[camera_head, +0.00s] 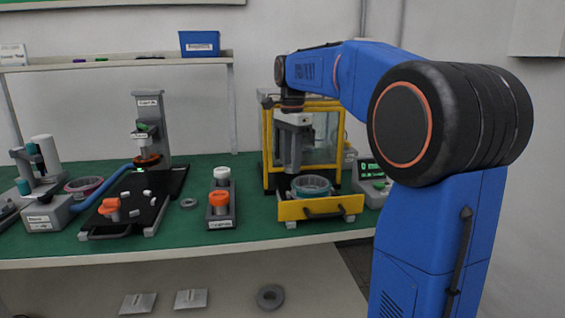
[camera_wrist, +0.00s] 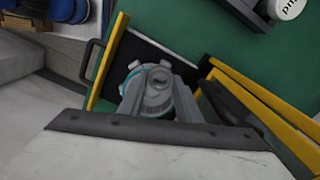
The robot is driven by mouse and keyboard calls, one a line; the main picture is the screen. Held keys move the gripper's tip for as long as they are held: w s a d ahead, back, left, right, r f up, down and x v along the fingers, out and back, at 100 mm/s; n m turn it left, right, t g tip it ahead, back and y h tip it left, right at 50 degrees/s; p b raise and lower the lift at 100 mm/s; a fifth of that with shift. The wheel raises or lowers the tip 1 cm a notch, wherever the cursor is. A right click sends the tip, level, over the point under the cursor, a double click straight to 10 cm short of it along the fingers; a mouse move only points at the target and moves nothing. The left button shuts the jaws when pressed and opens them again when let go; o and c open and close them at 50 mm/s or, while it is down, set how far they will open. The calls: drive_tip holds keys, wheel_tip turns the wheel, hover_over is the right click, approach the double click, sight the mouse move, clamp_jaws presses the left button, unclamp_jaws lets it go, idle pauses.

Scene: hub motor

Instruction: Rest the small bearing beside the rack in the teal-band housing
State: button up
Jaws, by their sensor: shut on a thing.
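The teal-band housing (camera_head: 311,187) sits in the pulled-out yellow drawer. In the wrist view the housing (camera_wrist: 133,72) shows its teal edge and grey lobes, partly hidden by the fingers. My gripper (camera_head: 292,168) points down at the housing from above. In the wrist view the gripper (camera_wrist: 160,95) is shut at the housing, apparently on it; the exact contact is hard to see. The small bearing (camera_head: 189,203), a grey ring, lies flat on the green bench, just left of the rack (camera_head: 221,214) with its white and orange caps.
The yellow-framed press (camera_head: 267,150) stands behind the drawer (camera_head: 335,209). A scale (camera_head: 372,172) stands to its right. A dark tray (camera_head: 135,205) with an orange part lies left of the bearing. A red-band ring part (camera_head: 84,187) is farther left. A larger grey ring (camera_head: 270,297) lies below the bench.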

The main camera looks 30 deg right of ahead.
drive_tip(key=shift+s+d+f, duration=0.1)
drive_tip(key=shift+d+f, duration=0.4)
drive_tip(key=shift+d, duration=0.6)
drive_tip(key=shift+s+d+f, duration=0.15)
drive_tip(key=shift+d+f, duration=0.35)
drive_tip(key=shift+d, duration=0.65)
drive_tip(key=shift+s+d+f, duration=0.1)
drive_tip(key=shift+d+f, duration=0.4)
drive_tip(key=shift+d, duration=0.6)
drive_tip(key=shift+f, duration=0.15)
drive_tip(key=shift+f, duration=0.75)
drive_tip(key=shift+f, duration=0.1)
drive_tip(key=shift+f, duration=0.55)
drive_tip(key=shift+f, duration=0.25)
drive_tip(key=shift+f, duration=0.2)
